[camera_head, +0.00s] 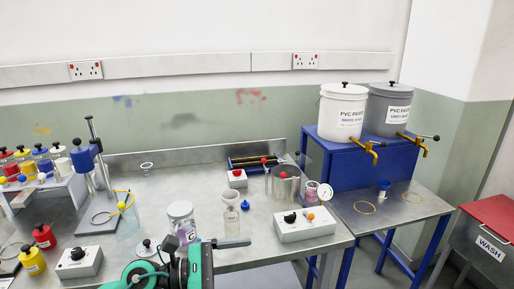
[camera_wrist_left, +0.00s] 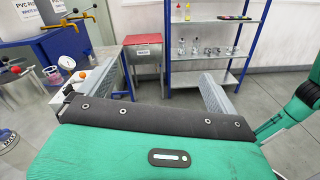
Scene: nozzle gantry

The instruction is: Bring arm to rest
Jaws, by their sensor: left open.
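My left arm, green and black, shows at the bottom of the head view, low over the front of the steel bench (camera_head: 145,205). My left gripper (camera_head: 236,243) points right there, with a dark finger seen side-on. In the left wrist view my left gripper (camera_wrist_left: 160,80) has its two grey fingers wide apart with nothing between them. A green arm part of mine stands at that view's right edge. My right gripper is in neither view.
A control box with an orange knob (camera_head: 304,225), a clear bottle (camera_head: 231,217) and a lidded jar (camera_head: 183,222) stand near my left gripper. Blue-framed stand with white (camera_head: 340,112) and grey tubs at right. Red-lidded wash bin (camera_wrist_left: 147,40) and blue shelving (camera_wrist_left: 168,45) stand beyond open floor.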

